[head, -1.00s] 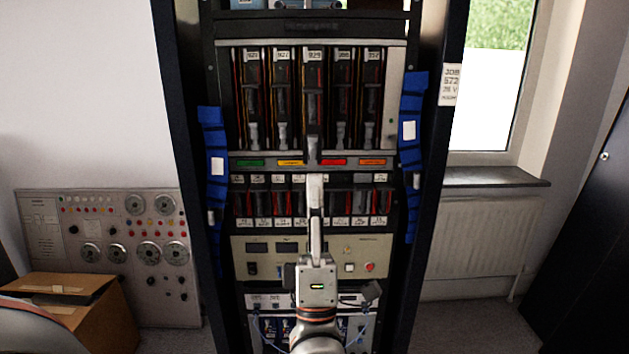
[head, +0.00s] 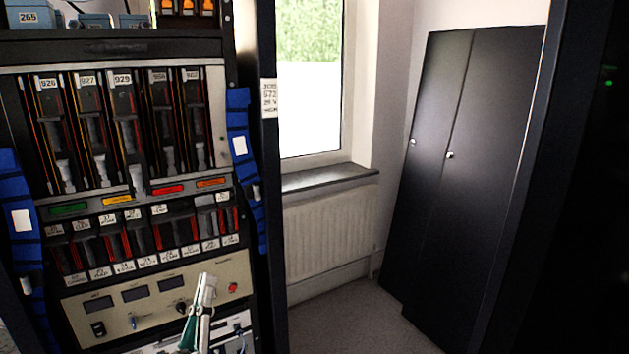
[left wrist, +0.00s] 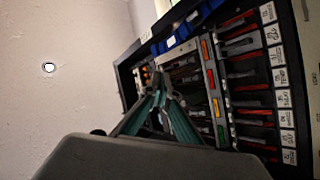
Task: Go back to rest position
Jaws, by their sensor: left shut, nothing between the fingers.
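My left gripper (head: 206,284) shows at the bottom of the head view, in front of the beige panel (head: 78,315) low on the equipment rack (head: 110,48). Its fingers point up and are shut, with nothing held between them. In the left wrist view the fingertips (left wrist: 158,84) meet in front of the rack, which appears tilted there, with its rows of modules and white labels behind them. Whether the fingers touch the rack cannot be told, but no contact shows. My right gripper is not in view.
Blue straps (head: 240,140) hang on both sides of the rack. To its right are a window with a dark sill (head: 325,179), a radiator (head: 330,235) and a tall black cabinet (head: 470,170). Carpeted floor (head: 350,320) between rack and cabinet is clear.

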